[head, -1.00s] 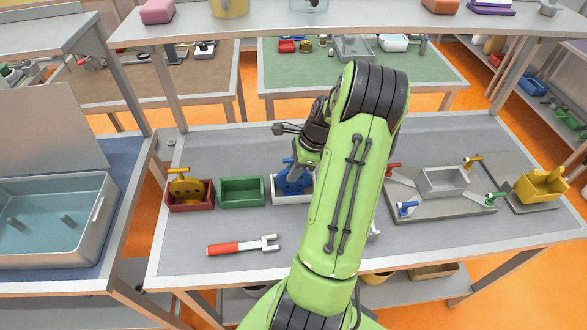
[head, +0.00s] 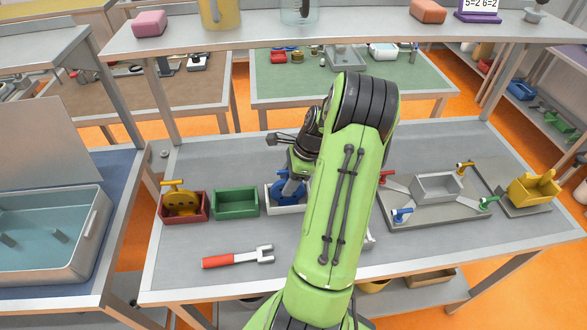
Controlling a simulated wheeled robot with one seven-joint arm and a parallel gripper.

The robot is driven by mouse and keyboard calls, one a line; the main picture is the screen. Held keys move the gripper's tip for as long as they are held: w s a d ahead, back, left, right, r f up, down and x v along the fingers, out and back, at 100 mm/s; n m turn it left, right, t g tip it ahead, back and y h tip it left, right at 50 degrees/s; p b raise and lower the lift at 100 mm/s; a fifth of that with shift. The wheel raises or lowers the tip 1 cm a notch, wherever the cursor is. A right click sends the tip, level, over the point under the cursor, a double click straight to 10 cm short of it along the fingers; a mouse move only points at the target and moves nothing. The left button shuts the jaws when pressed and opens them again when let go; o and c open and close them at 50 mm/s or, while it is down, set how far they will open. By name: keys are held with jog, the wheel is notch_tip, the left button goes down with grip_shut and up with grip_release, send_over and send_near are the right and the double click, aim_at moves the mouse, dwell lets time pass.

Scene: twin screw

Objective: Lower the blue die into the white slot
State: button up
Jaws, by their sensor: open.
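The blue die (head: 281,188), a round piece with a handle on top, is in the white slot (head: 270,205), an open box at the right end of a row of three. It appears to sit down between the walls, but its lower part is hidden. My gripper (head: 292,186) is open and right at the die, over its right side. The fingertips are small and partly hidden, so I cannot tell whether they touch the die. My forearm hides the right part of the slot.
A green empty box (head: 236,202) and a red box (head: 184,210) holding a yellow die (head: 183,197) stand to the left. A red-handled fork-ended tool (head: 236,257) lies in front. A grey fixture (head: 436,187) with colored handles is at right.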

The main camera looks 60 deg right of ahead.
jog(key=p+v, duration=0.3)
jog(key=v, duration=1.2)
jog(key=shift+r, duration=0.1)
jog(key=w+a+r+n+g+h, duration=0.1)
jog(key=w+a+r+n+h, duration=0.2)
jog(key=a+n, duration=0.65)
jog(key=w+a+r+n, duration=0.3)
jog(key=a+r+n, duration=0.2)
jog(key=a, duration=0.9)
jog(key=s+a+n+t, duration=0.3)
jog(key=s+a+n, duration=0.7)
jog(key=n, duration=0.3)
jog(key=shift+a+r, duration=0.3)
jog(key=shift+a, duration=0.25)
